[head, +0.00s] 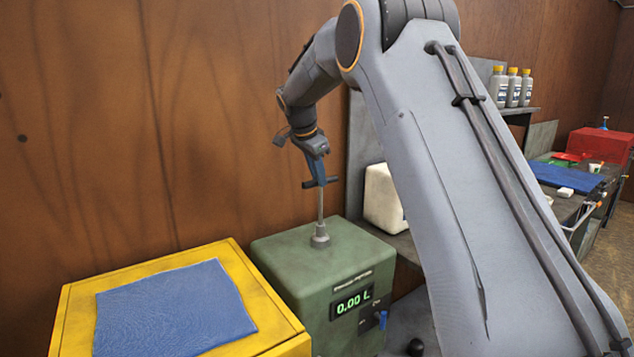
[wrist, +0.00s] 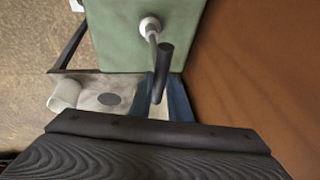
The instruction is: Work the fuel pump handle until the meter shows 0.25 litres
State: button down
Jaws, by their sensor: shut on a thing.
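The green fuel pump box (head: 285,258) stands beside the yellow box, its lit meter (head: 355,301) reading 0.00 L. A thin steel rod (head: 320,212) rises well above its top and ends in a dark T-shaped pump handle (head: 309,184). My gripper (head: 319,174) comes down from above and is shut on the handle. In the wrist view, the dark handle bar (wrist: 165,65) lies between my gripper's (wrist: 163,88) blue fingers, with the green box top (wrist: 115,40) beyond.
A yellow box (head: 75,310) with a blue cloth (head: 170,305) is at the left. A brown wall (head: 150,120) stands close behind the pump. A white container (head: 382,198) is behind it at right. Bottles (head: 513,88) and a red box (head: 600,145) are farther right.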

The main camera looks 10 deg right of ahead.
jog(key=shift+r, duration=0.25)
jog(key=c, duration=1.6)
grip_release()
jog(key=shift+s+r, duration=0.1)
jog(key=shift+c, duration=0.2)
jog(key=b+v, duration=0.2)
jog(key=v, duration=0.5)
jog(key=shift+r, duration=0.2)
jog(key=shift+s+a, duration=0.1)
jog(key=shift+s, duration=0.05)
